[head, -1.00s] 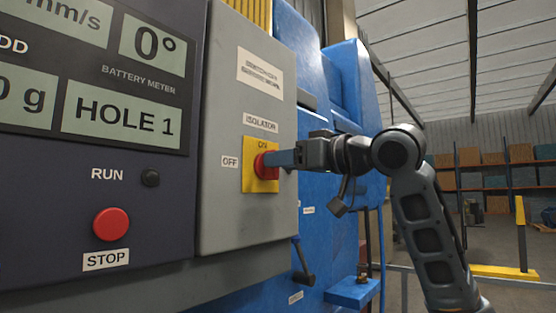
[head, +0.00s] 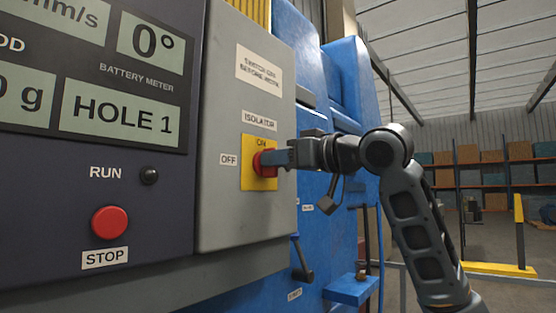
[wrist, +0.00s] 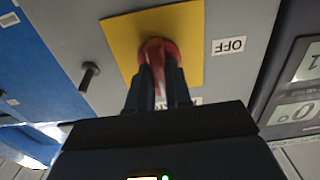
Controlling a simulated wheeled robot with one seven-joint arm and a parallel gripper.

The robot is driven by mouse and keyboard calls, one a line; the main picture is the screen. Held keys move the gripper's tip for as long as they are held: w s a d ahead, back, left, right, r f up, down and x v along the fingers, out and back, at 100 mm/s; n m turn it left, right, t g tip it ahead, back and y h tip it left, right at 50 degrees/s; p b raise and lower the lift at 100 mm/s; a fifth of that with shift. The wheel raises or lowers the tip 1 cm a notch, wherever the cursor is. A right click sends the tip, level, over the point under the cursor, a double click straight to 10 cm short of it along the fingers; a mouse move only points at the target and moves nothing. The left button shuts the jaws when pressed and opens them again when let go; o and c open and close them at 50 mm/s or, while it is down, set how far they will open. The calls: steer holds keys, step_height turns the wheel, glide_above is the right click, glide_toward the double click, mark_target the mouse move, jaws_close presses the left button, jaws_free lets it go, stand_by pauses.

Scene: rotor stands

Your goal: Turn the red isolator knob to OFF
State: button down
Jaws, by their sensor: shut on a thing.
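The red isolator knob (head: 260,162) sits on a yellow plate (head: 262,183) on the grey isolator box. An ON label (head: 261,142) is above the knob and an OFF label (head: 229,160) is to its left. My gripper (head: 272,159) reaches in from the right and is shut on the knob. In the wrist view the knob (wrist: 155,52) shows between the two fingers of my gripper (wrist: 158,75), with its red grip running down between them. The OFF label (wrist: 229,46) is to the right there. The fingers hide part of the knob, so its exact angle is hard to tell.
A red STOP button (head: 110,222) and a black RUN button (head: 149,176) are on the dark panel at left. A black-handled lever (head: 302,262) is below the box on the blue machine (head: 318,215). A dark peg (wrist: 89,77) stands near the plate.

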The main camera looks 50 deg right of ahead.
steer(key=shift+n, duration=0.4)
steer(key=n+b, duration=0.2)
steer(key=n, duration=0.3)
steer(key=n+b, duration=0.2)
steer(key=n, duration=0.4)
steer(key=n+b, duration=0.2)
steer(key=n, duration=0.4)
steer(key=shift+a+f, duration=0.25)
steer(key=shift+a, duration=0.1)
stand_by(0.4)
steer(key=c, duration=1)
jaws_free()
steer(key=shift+w, duration=0.1)
steer(key=shift+c, duration=0.2)
